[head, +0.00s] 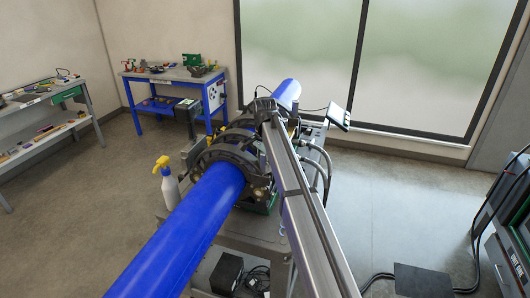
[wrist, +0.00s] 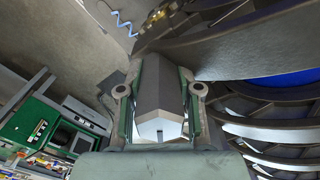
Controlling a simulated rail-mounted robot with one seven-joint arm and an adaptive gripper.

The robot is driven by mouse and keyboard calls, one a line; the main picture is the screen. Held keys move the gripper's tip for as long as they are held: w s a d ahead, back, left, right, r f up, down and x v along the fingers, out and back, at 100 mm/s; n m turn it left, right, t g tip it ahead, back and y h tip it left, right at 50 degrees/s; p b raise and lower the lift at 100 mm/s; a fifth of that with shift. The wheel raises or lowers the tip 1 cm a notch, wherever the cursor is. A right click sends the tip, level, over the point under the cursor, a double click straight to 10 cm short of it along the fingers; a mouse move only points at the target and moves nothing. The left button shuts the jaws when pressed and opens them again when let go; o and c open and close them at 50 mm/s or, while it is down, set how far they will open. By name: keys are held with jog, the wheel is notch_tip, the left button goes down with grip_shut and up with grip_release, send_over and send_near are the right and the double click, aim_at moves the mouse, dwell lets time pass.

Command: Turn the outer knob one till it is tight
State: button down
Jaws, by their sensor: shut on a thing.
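In the wrist view my gripper (wrist: 160,100) has a green-lined finger on each side of a grey, faceted block with a pale end. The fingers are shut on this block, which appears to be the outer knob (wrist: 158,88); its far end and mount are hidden. Dark clamp rings (wrist: 265,125) stand close on the right, around the blue pipe (wrist: 290,82). In the head view my arm reaches to the clamp (head: 212,156) on the blue pipe (head: 185,232). The fingertips and the held knob cannot be made out there.
A spray bottle with a yellow head (head: 168,184) stands left of the pipe on the cart (head: 240,232). A tilted panel (head: 339,117) and hoses are behind the arm. A blue workbench (head: 178,75) and a grey bench (head: 40,110) stand farther left.

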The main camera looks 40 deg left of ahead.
jog(key=shift+s+f+m, duration=0.15)
jog(key=shift+m, duration=0.95)
jog(key=shift+d+m, duration=0.1)
jog(key=shift+m, duration=1.4)
jog(key=shift+m+p, duration=0.3)
jog(key=shift+m, duration=1.2)
